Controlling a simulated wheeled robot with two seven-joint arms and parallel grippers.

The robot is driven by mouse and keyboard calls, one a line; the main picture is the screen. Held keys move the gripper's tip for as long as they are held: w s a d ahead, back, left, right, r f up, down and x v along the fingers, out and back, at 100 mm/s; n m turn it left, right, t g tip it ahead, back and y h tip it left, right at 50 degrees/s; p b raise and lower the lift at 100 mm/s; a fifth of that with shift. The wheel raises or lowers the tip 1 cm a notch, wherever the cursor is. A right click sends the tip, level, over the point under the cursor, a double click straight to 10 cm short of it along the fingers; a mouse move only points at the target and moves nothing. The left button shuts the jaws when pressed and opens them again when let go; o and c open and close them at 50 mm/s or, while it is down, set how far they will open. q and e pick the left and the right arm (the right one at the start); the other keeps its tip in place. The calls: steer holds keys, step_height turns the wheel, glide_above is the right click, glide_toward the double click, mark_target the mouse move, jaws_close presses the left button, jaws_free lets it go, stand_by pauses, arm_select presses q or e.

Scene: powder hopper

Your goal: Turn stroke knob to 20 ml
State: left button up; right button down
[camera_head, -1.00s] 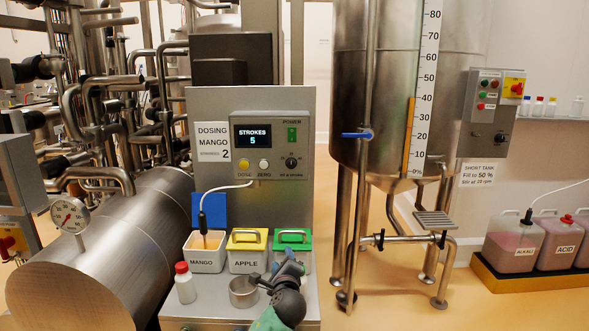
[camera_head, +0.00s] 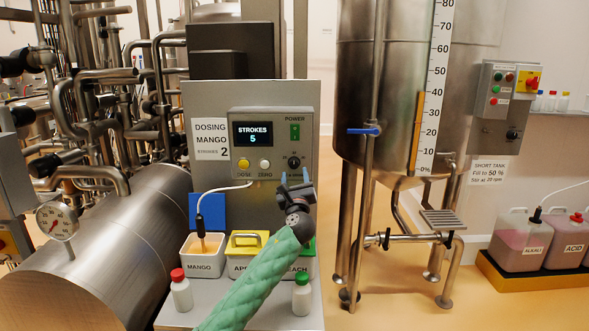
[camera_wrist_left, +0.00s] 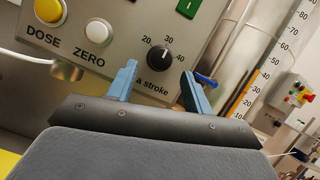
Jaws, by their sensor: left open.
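The stroke knob (camera_head: 294,162) is a small black dial at the lower right of the grey dosing panel (camera_head: 240,150). In the left wrist view the knob (camera_wrist_left: 159,54) has 20, 30 and 40 marked around it, and its white mark seems to point towards 30. My left gripper (camera_head: 295,179) is just below and in front of the knob. In the left wrist view its two blue fingers (camera_wrist_left: 158,74) are spread and empty, one to each side below the knob, apart from it. My right gripper is not in view.
The display (camera_head: 254,134) reads STROKES 5. The yellow DOSE button (camera_head: 243,164) and white ZERO button (camera_head: 265,163) sit left of the knob, the green power switch (camera_head: 295,132) above it. Tubs, including MANGO (camera_head: 202,268), and capped bottles (camera_head: 181,295) stand below.

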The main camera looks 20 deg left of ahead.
mark_target(294, 167)
arm_select(q)
steer(key=shift+x, duration=1.65)
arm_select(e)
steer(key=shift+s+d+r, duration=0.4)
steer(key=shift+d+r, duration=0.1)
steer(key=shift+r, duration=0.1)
arm_select(q)
steer(key=c, duration=1)
